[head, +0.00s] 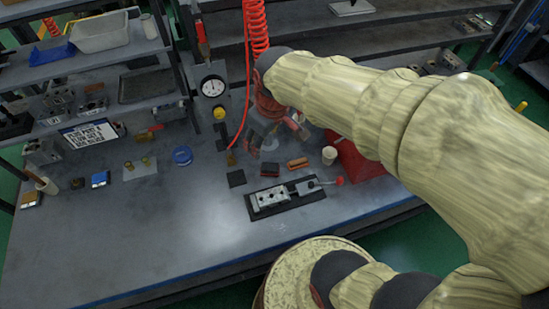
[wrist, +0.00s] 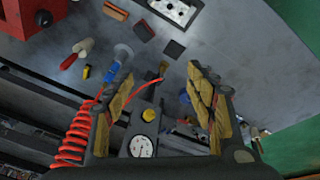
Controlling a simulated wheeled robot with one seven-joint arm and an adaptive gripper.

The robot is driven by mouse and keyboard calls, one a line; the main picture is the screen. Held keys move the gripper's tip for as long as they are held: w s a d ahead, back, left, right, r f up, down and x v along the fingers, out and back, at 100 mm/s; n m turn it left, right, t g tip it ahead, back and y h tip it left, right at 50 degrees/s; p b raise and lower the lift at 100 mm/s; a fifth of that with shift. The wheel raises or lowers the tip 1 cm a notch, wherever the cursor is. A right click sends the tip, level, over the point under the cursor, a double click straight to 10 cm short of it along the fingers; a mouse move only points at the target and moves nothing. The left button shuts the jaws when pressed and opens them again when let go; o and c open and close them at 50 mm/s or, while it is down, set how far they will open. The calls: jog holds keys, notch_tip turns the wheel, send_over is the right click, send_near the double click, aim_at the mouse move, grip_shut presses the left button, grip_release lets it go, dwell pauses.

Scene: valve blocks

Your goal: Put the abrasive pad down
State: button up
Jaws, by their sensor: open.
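A flat dark square, which looks like the abrasive pad (head: 236,178), lies on the bench just left of the valve fixture's far end. It also shows in the wrist view (wrist: 174,49), flat on the bench and beyond my fingertips. My gripper (wrist: 157,80) is open, with its two tan-padded fingers wide apart and nothing held between them. In the head view my gripper (head: 262,140) is small and partly hidden by my arm, above the bench behind the pad. The valve block (head: 270,198) sits on a black fixture plate at the bench front.
A dark block (head: 269,169), an orange-brown block (head: 298,163) and a white cup (head: 329,155) stand nearby. A dial gauge (head: 213,87) and a coiled red hose (head: 257,30) rise behind. A blue round item (head: 182,155) lies left. The bench's front left is clear.

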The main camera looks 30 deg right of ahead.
jog(key=s+a+r+m+t, duration=0.2)
jog(key=s+a+r+m, duration=0.1)
jog(key=s, duration=0.7)
notch_tip(320, 180, up, 2)
jog(key=shift+s+r+m, duration=0.1)
jog(key=shift+s+m, duration=0.15)
jog(key=shift+m, duration=0.35)
